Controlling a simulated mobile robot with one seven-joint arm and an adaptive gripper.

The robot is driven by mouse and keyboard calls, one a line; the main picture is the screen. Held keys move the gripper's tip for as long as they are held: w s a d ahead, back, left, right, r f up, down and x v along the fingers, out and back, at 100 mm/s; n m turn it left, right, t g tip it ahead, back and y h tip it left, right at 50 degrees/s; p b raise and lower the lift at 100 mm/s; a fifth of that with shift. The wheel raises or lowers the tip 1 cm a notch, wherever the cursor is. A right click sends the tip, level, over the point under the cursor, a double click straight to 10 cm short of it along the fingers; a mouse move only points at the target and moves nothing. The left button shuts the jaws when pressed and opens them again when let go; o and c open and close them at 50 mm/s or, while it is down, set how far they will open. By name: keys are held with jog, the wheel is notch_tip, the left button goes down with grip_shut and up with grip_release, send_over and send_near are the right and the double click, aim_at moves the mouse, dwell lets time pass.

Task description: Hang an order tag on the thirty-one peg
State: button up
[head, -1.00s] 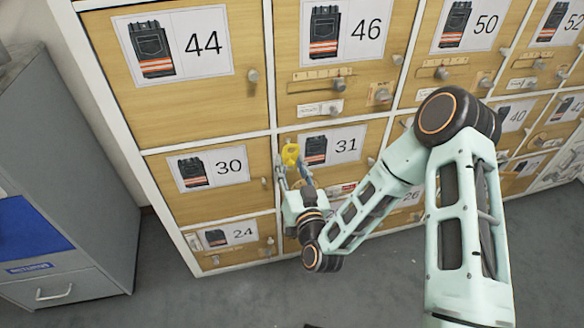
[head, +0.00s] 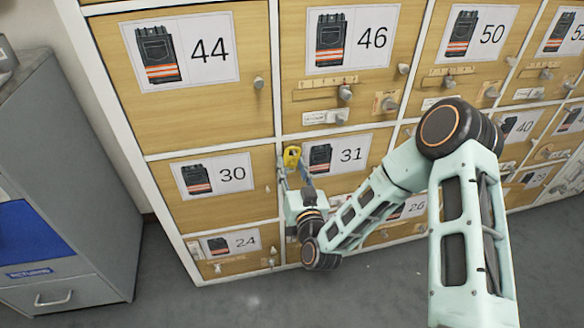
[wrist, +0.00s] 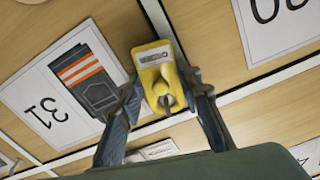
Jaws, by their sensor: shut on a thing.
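A yellow order tag (head: 291,157) is held between the fingers of my gripper (head: 293,170), in front of the left edge of the thirty-one door (head: 375,144). In the wrist view the yellow tag (wrist: 160,72) has a pale label and a hole or hook-like part, with the fingertips of my gripper (wrist: 160,95) on both sides. The 31 card (wrist: 60,90) shows upside down to its left. The thirty-one peg cannot be made out; my arm and gripper cover the lower part of that door.
Door 30 (head: 210,210) is to the left and door 46 (head: 300,100) above, with rails and knobs (head: 345,92) sticking out. A grey cabinet (head: 70,150) stands at the far left. Grey floor (head: 250,300) lies open below.

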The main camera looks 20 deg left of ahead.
dwell(0.4)
jog(key=o, duration=0.9)
